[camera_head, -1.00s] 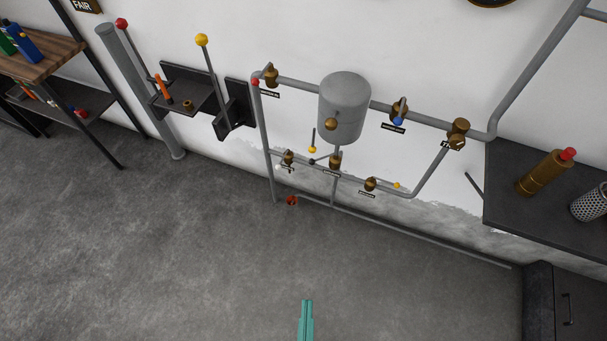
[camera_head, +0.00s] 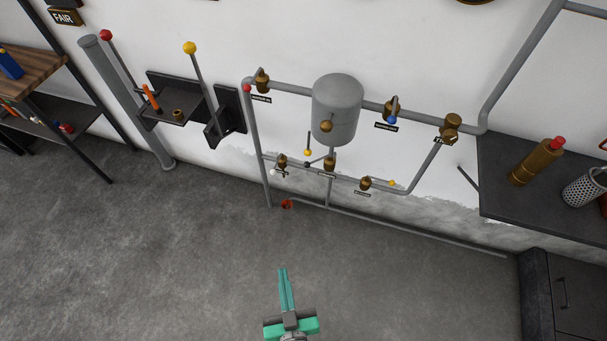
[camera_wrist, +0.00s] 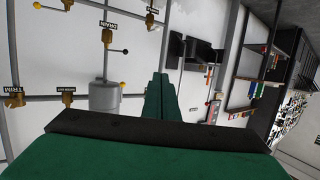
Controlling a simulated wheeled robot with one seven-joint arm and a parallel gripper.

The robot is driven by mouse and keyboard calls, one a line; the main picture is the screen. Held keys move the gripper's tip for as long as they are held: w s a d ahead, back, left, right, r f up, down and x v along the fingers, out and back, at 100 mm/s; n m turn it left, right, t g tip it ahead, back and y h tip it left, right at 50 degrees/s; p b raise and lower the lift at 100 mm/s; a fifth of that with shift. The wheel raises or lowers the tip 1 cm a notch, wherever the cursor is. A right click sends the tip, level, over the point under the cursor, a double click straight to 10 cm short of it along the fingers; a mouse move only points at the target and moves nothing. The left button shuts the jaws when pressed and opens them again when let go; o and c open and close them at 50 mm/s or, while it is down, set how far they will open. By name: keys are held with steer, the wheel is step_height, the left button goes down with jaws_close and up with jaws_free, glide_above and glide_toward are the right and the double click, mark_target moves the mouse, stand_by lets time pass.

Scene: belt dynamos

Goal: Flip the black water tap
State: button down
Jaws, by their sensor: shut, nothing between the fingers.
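The black-knobbed tap is a lever with a small black ball (camera_head: 307,164) on the brass valve below the grey tank in the head view. In the wrist view its black ball (camera_wrist: 125,51) stands out to the right of the brass valve (camera_wrist: 107,36) labelled DRAIN. My gripper (camera_head: 282,270) is teal, its two fingers shut together with nothing between them. It is low over the floor in the head view, apart from the tap. The shut fingers (camera_wrist: 160,78) also show in the wrist view.
The grey tank (camera_head: 337,105) and other taps with yellow, white, blue and red knobs surround the black one. A dark wall shelf (camera_head: 175,113) with levers is at left. A dark counter (camera_head: 500,200) with a brass bottle (camera_head: 535,162) is at right. The floor between is clear.

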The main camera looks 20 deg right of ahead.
steer(key=w+d+f+m+h, duration=0.1)
steer(key=w+d+f+h, duration=0.2)
steer(key=w, duration=0.7)
steer(key=m+h, duration=0.2)
glide_toward(307, 167)
steer(key=x, duration=0.6)
steer(key=shift+w+d+f, duration=0.1)
steer(key=shift+w, duration=0.1)
